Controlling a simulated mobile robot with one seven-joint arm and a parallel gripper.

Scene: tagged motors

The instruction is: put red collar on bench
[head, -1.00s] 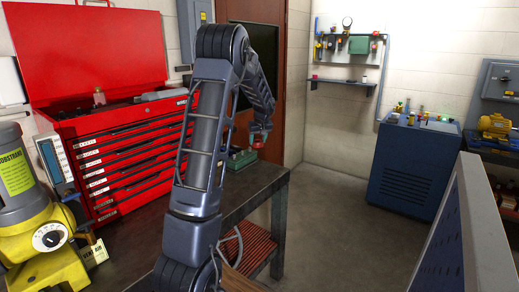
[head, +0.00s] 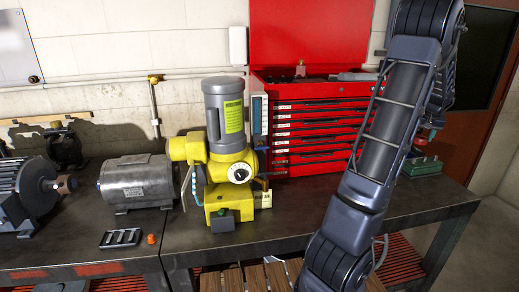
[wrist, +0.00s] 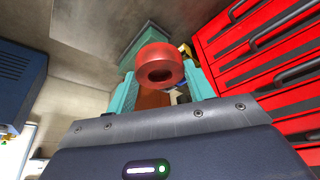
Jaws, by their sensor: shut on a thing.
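The red collar (wrist: 160,64) is a short thick ring with a dark hole, large in the wrist view. My gripper (wrist: 162,82) has its two teal fingers on either side of the collar and is shut on it. In the head view the red collar (head: 420,141) is small, at the end of my arm above a green block (head: 422,166). My fingers are too small to make out there. The dark bench (head: 225,246) runs across the lower head view. The green block (wrist: 139,43) also shows behind the collar in the wrist view.
A yellow and grey machine (head: 228,160) stands mid-bench, with a grey motor (head: 137,184) to its left. A black slotted holder (head: 121,238) and small orange piece (head: 151,239) lie near the front edge. A red tool chest (head: 312,125) stands behind. Bare bench shows before the chest.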

